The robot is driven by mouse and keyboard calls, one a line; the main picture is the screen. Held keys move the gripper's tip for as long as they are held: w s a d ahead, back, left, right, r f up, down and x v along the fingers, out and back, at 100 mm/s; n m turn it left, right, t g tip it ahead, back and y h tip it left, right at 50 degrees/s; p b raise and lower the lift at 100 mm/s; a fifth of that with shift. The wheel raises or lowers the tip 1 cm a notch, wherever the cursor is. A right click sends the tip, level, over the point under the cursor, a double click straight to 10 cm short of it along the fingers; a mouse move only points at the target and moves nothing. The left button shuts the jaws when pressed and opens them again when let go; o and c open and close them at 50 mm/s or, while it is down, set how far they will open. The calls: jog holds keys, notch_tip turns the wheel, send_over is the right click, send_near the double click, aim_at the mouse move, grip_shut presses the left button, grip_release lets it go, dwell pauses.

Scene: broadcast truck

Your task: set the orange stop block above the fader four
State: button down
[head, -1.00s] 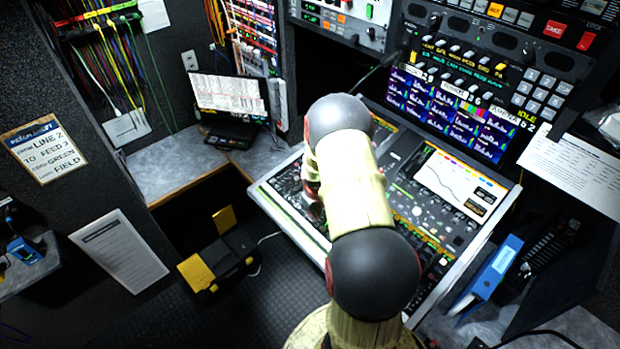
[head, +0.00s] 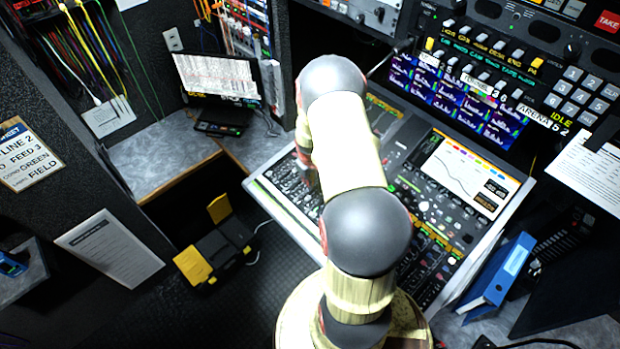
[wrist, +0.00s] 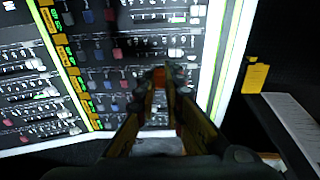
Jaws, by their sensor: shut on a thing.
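My gripper (wrist: 160,76) is shut on the orange stop block (wrist: 159,80), which shows as a small orange patch between the fingertips in the wrist view. Fingers and block are over the mixing console (wrist: 207,70), whose channel strips run across the picture. Fader caps with pale knobs (wrist: 178,54) lie near the fingertips, and more stand at the left. I cannot tell which one is fader four, nor whether the block touches the panel. In the head view the console (head: 450,290) is partly covered by my arm, which hides the gripper and block.
Monitors (head: 460,105) and a key panel stand behind the console. A blue binder (head: 497,272) stands at its right. A black and yellow case (head: 215,250) lies on the floor. A yellow tag (wrist: 256,76) is right of the console.

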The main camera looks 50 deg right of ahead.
jog(key=shift+s+d+f+b, duration=0.1)
jog(key=shift+d+f+b, duration=0.15)
jog(key=shift+f+b, duration=1.05)
jog(key=shift+d+f+b, duration=0.2)
jog(key=shift+f+b, duration=0.65)
jog(key=shift+f, duration=0.7)
jog(key=shift+d+f+b, duration=0.15)
jog(key=shift+f+b, duration=1.15)
